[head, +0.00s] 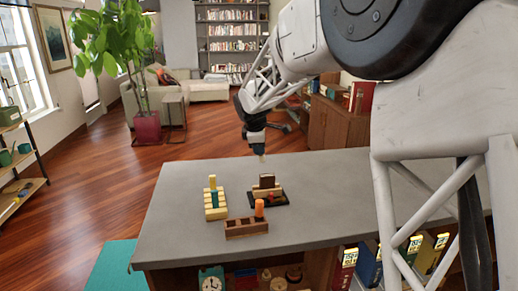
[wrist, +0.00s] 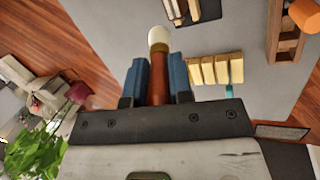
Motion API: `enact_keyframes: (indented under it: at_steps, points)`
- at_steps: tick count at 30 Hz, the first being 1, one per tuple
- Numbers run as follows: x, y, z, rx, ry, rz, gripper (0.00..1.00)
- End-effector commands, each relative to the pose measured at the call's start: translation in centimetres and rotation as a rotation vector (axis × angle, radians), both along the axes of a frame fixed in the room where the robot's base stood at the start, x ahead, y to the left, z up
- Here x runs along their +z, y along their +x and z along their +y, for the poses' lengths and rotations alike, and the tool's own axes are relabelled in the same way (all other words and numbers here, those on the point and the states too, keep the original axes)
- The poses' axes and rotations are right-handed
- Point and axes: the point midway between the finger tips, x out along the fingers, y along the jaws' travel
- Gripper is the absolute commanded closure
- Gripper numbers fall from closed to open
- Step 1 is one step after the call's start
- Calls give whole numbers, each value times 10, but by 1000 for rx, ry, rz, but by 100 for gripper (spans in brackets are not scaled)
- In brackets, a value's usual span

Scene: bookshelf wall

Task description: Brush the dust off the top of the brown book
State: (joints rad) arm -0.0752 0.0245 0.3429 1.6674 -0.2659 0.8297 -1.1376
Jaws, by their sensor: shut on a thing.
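The brown book (head: 267,181) stands upright in a light wooden holder on a dark base, on the grey counter. Any dust on its top is too small to make out. My gripper (head: 257,147) is above and behind the book, apart from it. In the wrist view my gripper (wrist: 159,75) has its blue fingers shut on the red-brown handle of a brush (wrist: 158,82). The brush's cream tip points away from the gripper, and a small pale part of it shows under the gripper in the head view. The book's holder is partly cut off at the top of the wrist view.
On the grey counter (head: 180,235), a yellow slatted block (head: 214,205) with a teal piece stands left of the book. A brown wooden rack (head: 246,228) with an orange cylinder (head: 259,208) stands in front. The counter's left and far right parts are clear.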

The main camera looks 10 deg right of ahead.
Motion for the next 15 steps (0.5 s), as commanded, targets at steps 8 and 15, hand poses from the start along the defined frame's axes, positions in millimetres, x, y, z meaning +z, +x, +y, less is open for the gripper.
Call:
enact_keyframes:
  at_steps: [8,15]
  points:
    - [5,0,0,0,0,-1,100]
    - [21,0,0,0,0,-1,100]
